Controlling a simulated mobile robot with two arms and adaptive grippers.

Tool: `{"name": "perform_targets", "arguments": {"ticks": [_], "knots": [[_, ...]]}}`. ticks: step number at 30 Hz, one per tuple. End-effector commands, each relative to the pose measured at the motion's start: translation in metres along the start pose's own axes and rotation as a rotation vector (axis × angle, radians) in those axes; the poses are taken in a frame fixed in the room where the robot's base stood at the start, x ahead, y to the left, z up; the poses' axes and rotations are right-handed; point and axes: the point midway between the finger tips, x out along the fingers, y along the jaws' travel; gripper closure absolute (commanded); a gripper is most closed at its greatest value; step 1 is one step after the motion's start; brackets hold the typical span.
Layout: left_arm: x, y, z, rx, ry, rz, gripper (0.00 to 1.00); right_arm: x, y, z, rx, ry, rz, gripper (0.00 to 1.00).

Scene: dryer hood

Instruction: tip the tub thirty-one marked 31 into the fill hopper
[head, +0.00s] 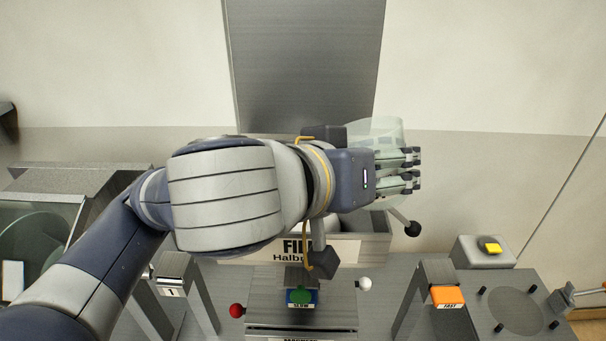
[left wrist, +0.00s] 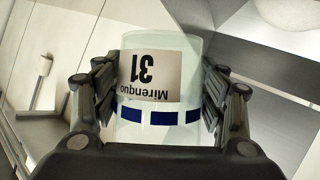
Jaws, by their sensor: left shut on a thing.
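My left gripper (head: 415,170) reaches in from the left and is shut on a clear tub (head: 378,130). In the left wrist view the tub (left wrist: 155,118) sits between the two finger pads of my left gripper (left wrist: 158,90). Its pale label reads "Mirenquo 31" upside down, beside a band of blue blocks. The fill hopper (head: 372,248), a grey box with a "FIL... Halb..." label, lies below the gripper in the head picture. My arm hides part of the hopper and its label. I cannot tell the tub's exact tilt or contents. My right gripper is not in view.
A black-knobbed lever (head: 411,228) stands at the hopper's right. In front are a green "SLOW" button (head: 301,296), red (head: 237,310) and white (head: 364,284) knobs, and an orange "FAST" button (head: 448,295). A yellow button (head: 491,247) is at right. A metal duct (head: 305,65) rises behind.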

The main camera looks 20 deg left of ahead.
Motion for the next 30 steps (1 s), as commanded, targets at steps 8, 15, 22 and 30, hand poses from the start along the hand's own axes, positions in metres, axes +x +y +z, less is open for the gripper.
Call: {"name": "perform_targets", "arguments": {"ticks": [8, 15, 22, 30], "knots": [[-0.002, 0.015, 0.001, 0.216, 0.033, -0.089, 0.68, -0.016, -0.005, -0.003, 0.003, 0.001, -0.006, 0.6], [0.001, 0.017, 0.007, 0.294, 0.044, -0.12, 0.68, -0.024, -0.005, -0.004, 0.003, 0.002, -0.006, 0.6], [0.002, 0.018, 0.01, 0.323, 0.047, -0.132, 0.68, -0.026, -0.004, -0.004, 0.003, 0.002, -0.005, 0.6], [0.002, 0.017, 0.011, 0.326, 0.048, -0.133, 0.68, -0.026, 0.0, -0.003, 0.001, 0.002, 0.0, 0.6]]}}
